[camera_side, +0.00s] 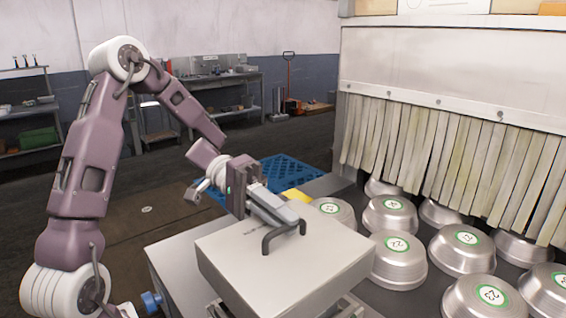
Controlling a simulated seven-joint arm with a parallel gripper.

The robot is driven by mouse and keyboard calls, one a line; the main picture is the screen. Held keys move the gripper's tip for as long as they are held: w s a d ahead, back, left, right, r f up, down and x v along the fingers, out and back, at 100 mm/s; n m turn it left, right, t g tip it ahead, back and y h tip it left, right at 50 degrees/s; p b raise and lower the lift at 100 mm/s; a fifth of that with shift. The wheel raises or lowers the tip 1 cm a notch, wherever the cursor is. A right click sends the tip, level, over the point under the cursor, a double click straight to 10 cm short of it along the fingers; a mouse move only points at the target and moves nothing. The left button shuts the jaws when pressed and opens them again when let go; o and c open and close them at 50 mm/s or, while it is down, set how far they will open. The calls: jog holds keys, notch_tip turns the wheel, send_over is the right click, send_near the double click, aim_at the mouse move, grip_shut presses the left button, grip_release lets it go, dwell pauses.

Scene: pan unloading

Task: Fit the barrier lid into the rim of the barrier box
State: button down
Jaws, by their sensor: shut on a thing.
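The barrier lid (312,252) is a pale grey slab with a dark bent handle (268,239) on top and small dark lettering. It shows at the lower middle of the side view. My gripper (296,224) reaches in from the upper left and is shut on the lid's handle. The lid looks roughly level. The barrier box is mostly hidden under the lid; I cannot tell whether the lid is seated in its rim. Pale metal parts (212,310) show below the lid's front left edge.
Several numbered metal pans (398,262) stand on the dark surface to the right, close to the lid. A strip curtain (450,150) hangs behind them. A blue pallet (285,172) and a yellow item (297,196) lie behind my gripper. A grey bench top (175,258) is left of the lid.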

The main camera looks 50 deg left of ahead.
jog(key=shift+f, duration=3.75)
jog(key=shift+f, duration=0.95)
jog(key=c, duration=1.4)
grip_release()
jog(key=shift+a, duration=0.1)
